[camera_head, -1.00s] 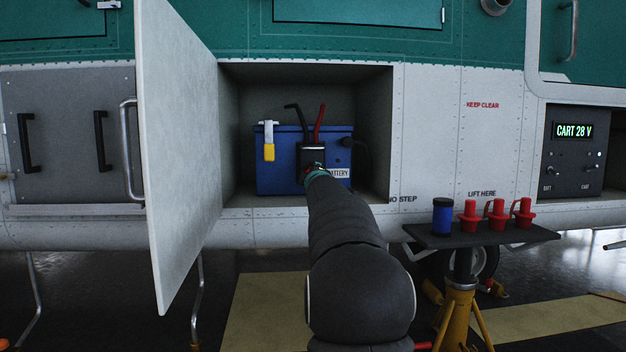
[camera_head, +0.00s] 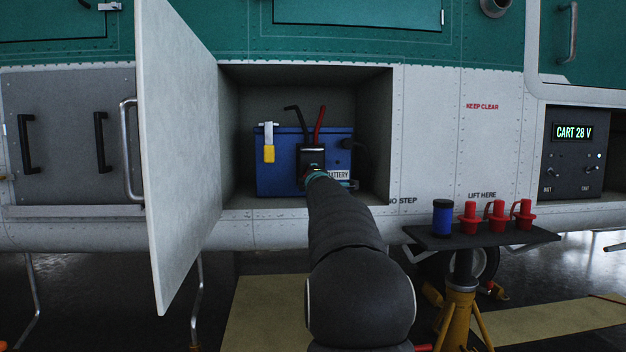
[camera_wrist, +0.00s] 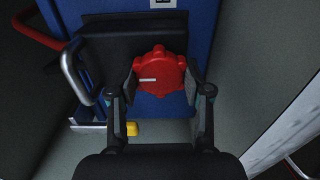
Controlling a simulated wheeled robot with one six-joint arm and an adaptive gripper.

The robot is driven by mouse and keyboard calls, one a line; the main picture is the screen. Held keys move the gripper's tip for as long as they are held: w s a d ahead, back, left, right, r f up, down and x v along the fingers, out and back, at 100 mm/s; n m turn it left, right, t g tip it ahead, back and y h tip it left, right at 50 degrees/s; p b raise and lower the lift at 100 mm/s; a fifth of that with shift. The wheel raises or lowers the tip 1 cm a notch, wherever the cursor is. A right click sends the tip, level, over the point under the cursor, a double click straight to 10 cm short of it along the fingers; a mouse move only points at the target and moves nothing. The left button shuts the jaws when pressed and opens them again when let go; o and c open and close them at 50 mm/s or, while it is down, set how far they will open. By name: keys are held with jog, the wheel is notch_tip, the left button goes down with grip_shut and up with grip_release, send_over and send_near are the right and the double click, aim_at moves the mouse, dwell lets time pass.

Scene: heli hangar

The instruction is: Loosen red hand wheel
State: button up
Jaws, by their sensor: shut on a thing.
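The red hand wheel (camera_wrist: 158,72) has a lobed rim and a white mark pointing left in the wrist view. My gripper (camera_wrist: 161,88) is shut on it, with one finger pad on each side of the rim. In the head view my gripper (camera_head: 312,168) reaches into the open bay at the front of the blue battery (camera_head: 275,170), and the wheel is hidden there behind my arm. A black connector block (camera_head: 311,155) with a black and a red cable sits at the battery's front, behind the wheel.
The open white door (camera_head: 180,150) stands left of the bay. A yellow-tipped latch (camera_head: 268,152) hangs on the battery's left. A small stand (camera_head: 480,238) at right holds a blue can (camera_head: 442,217) and several red plugs (camera_head: 497,214). A panel (camera_head: 573,150) reads "CART 28 V".

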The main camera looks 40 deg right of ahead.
jog(key=o, duration=1.2)
jog(key=shift+c, duration=0.2)
jog(key=v, duration=1.2)
jog(key=shift+d, duration=0.1)
